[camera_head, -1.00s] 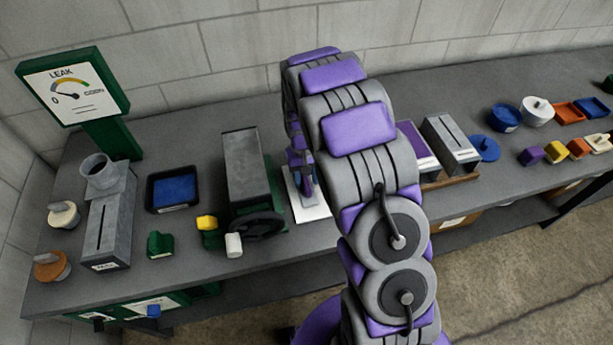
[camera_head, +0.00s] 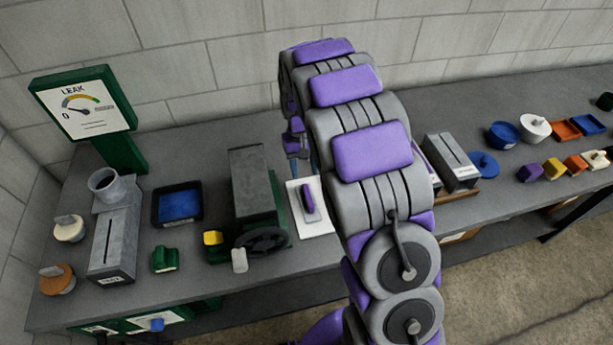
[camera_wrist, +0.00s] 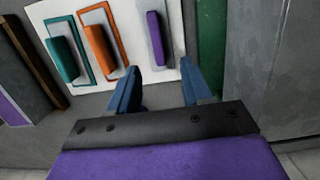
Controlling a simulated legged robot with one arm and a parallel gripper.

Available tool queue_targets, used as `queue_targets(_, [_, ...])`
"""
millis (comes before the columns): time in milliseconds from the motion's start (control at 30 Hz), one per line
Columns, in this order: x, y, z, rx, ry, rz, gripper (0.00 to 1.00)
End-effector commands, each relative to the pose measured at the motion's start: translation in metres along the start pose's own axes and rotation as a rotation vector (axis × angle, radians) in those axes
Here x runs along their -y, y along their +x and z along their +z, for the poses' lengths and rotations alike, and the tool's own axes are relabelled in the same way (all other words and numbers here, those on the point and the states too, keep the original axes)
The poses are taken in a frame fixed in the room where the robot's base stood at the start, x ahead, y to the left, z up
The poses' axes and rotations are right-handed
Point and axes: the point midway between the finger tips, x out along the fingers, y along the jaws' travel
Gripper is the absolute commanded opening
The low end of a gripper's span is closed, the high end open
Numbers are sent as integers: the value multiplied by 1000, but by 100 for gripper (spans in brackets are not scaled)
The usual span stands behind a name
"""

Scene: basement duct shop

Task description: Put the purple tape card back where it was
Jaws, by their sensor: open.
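The purple tape card (camera_head: 308,200) lies on a white board (camera_head: 321,222) on the bench, right of the grey machine with the handwheel. In the wrist view the purple card (camera_wrist: 157,39) has a raised purple grip on a pale grey plate. It sits at the end of a row beside an orange card (camera_wrist: 100,50) and a teal card (camera_wrist: 64,60) on the same white board (camera_wrist: 130,82). My gripper (camera_wrist: 160,72) is open and empty, its two blue fingers apart and short of the purple grip. In the head view my gripper (camera_head: 297,143) is behind the card, partly hidden by my arm.
The handwheel machine (camera_head: 250,180) stands close left of the board. Further left are a blue-lined tray (camera_head: 178,205), a grey slotted box (camera_head: 113,245) and the leak gauge (camera_head: 84,105). Right of my arm are a slotted box (camera_head: 452,160) and several coloured blocks and trays.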

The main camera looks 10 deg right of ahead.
Motion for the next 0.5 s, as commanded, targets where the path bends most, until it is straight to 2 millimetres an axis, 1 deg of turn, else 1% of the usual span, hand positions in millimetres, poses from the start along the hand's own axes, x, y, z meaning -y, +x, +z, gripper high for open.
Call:
queue_targets(33, [0,-6,0,-2,0,-1,49])
queue_targets(100, [-1,-10,0,0,0,-2,49])
queue_targets(267, [-3,-13,1,3,1,-3,49])
queue_targets(333, [-4,-16,5,2,2,-3,49])
queue_targets(433, [-5,-27,19,-1,7,1,49])
queue_targets(500, [-6,-38,37,-1,13,4,49])
